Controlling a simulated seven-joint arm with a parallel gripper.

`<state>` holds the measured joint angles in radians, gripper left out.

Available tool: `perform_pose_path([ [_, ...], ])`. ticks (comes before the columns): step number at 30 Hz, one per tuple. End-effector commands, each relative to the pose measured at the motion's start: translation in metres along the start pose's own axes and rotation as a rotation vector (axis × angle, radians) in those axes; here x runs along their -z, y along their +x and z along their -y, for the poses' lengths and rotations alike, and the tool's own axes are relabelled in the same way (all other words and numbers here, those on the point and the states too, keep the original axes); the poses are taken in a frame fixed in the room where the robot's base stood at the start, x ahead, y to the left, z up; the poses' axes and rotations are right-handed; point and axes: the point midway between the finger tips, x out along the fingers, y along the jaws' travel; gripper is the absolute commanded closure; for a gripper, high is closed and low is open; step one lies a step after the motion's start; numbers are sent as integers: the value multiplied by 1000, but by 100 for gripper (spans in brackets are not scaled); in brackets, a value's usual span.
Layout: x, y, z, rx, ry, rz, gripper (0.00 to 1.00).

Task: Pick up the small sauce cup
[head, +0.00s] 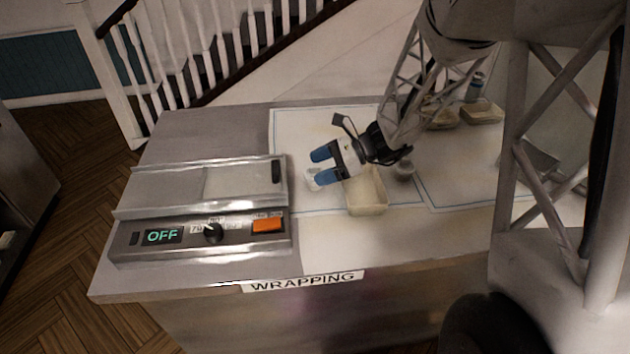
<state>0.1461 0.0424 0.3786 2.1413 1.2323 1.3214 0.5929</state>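A small round grey cup (404,171), which looks like the sauce cup, stands on the paper mat just right of a cream rectangular container (367,195). My gripper (321,166) is above the mat, to the left of the cup, with its blue fingertips pointing left. The two fingers are apart and I see nothing between them. A small white object (312,181) shows beside the lower fingertip, partly hidden by it; I cannot tell what it is or whether they touch. My wrist covers part of the area behind the container.
A metal wrapping machine (203,184) with an OFF display fills the left of the counter (255,114). More cream containers (482,112) and a small bottle (475,88) stand at the back right. The mat (293,125) is bare behind my gripper.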

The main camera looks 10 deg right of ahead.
Motion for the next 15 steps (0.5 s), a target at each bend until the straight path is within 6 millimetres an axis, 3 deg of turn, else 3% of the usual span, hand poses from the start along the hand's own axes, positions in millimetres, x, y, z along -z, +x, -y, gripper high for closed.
perform_pose_path([
  [1,0,0,0,0,0,0,30],
  [8,0,0,0,0,0,0,63],
  [15,0,0,0,0,0,0,65],
])
